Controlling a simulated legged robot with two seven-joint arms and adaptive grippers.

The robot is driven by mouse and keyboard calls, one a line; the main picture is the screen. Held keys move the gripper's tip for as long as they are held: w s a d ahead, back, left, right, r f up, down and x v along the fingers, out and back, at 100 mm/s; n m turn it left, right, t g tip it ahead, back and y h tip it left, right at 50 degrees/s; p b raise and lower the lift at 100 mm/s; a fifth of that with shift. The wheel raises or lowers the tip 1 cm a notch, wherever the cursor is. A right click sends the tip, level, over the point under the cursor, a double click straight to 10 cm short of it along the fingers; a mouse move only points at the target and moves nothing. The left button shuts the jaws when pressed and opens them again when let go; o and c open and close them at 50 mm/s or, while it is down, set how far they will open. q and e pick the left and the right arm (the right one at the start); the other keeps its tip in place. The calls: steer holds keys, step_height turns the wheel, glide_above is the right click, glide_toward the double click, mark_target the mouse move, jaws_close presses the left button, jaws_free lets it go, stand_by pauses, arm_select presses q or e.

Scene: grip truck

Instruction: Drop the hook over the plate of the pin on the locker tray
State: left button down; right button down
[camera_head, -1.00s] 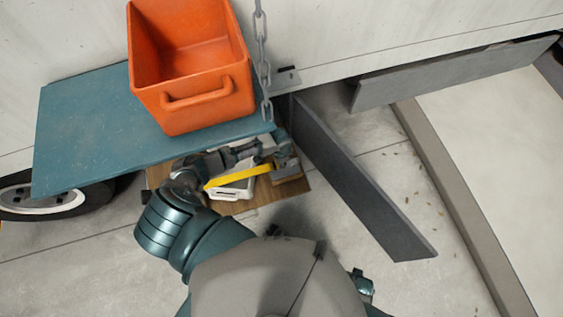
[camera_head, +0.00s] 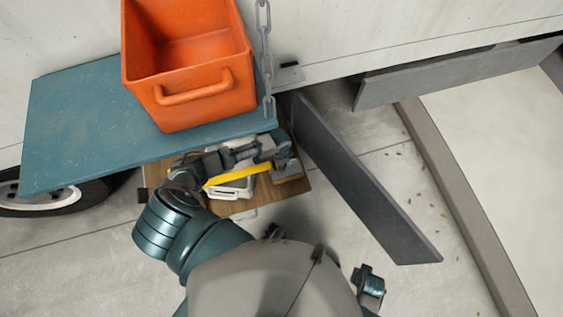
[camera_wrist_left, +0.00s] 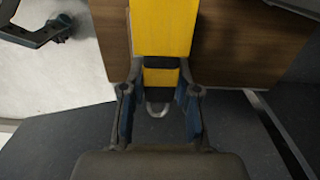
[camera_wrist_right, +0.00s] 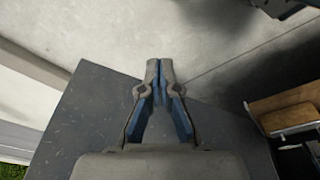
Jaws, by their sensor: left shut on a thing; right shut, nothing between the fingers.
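In the head view the yellow bar (camera_head: 238,176) lies slantwise above the wooden locker tray (camera_head: 252,206). My right gripper (camera_wrist_right: 157,65) is shut and empty above a dark grey panel (camera_wrist_right: 90,115).
An orange bin (camera_head: 190,95) stands on a teal shelf (camera_head: 75,130) that overhangs the tray. A chain (camera_head: 264,50) hangs beside the bin. A dark grey door panel (camera_head: 365,185) stands open right of the tray.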

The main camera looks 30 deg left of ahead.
arm_select(q)
steer(key=shift+a+f, duration=0.1)
steer(key=shift+f, duration=0.2)
steer(key=shift+f+b, duration=0.2)
steer(key=shift+b, duration=0.25)
steer(key=shift+d+f+b, duration=0.3)
steer(key=shift+f+b, duration=0.05)
steer(key=shift+f, duration=0.25)
steer(key=shift+a+f, duration=0.2)
steer(key=shift+f, duration=0.3)
arm_select(e)
steer(key=shift+r, duration=3)
arm_select(q)
steer(key=shift+d, duration=0.1)
arm_select(e)
steer(key=shift+d, duration=0.15)
arm_select(q)
steer(key=shift+f, duration=0.2)
arm_select(e)
steer(key=shift+f, duration=0.1)
arm_select(q)
steer(key=c, duration=0.8)
jaws_free()
steer(key=shift+o, duration=0.2)
